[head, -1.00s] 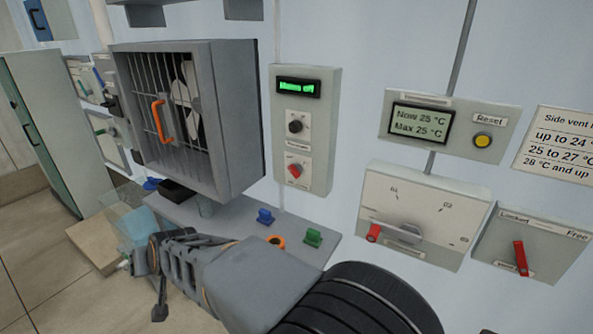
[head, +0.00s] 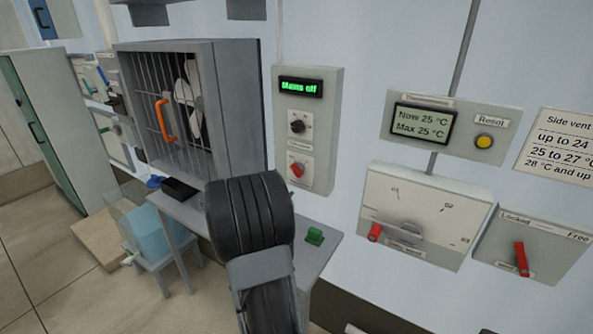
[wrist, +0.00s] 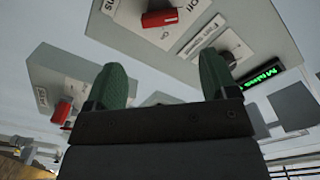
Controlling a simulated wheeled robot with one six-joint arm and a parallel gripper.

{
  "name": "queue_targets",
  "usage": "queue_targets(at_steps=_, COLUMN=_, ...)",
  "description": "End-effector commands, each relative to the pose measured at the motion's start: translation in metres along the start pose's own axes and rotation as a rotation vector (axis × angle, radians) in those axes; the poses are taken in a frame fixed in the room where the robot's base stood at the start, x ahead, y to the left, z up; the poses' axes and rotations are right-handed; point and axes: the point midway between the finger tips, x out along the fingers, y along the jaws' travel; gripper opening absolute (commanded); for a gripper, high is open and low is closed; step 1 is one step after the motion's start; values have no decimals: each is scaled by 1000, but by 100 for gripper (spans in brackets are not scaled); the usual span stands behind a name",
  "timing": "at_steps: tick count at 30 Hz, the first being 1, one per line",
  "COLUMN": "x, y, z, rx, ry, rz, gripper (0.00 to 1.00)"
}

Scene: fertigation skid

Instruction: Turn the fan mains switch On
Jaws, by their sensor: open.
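The fan control box (head: 312,215) is on the wall right of the caged fan. Its green display (head: 300,87) reads "Mains off". Below it are a black knob (head: 297,126) and a red rotary switch (head: 297,169). The red switch lies beyond the fingertips, with no contact visible.
A caged fan (head: 170,110) with an orange handle is left of the box. A thermometer box (head: 453,130), a dial box (head: 425,215) and a red-lever box (head: 533,245) are at right. The wrist view shows another red-handled box (wrist: 62,110).

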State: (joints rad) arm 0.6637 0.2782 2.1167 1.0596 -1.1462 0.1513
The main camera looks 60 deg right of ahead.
Motion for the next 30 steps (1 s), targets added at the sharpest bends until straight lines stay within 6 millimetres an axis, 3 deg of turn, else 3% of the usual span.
queue_targets(at_steps=6, x=44, y=-1, z=-1, rx=0, ry=0, rz=2, gripper=79)
queue_targets(at_steps=15, x=89, y=-1, z=0, rx=0, ry=-2, rz=0, gripper=79)
queue_targets(at_steps=21, x=102, y=-1, z=0, rx=0, ry=-2, rz=-3, gripper=79)
queue_targets(at_steps=30, x=105, y=-1, z=1, rx=0, ry=-3, rz=-2, gripper=79)
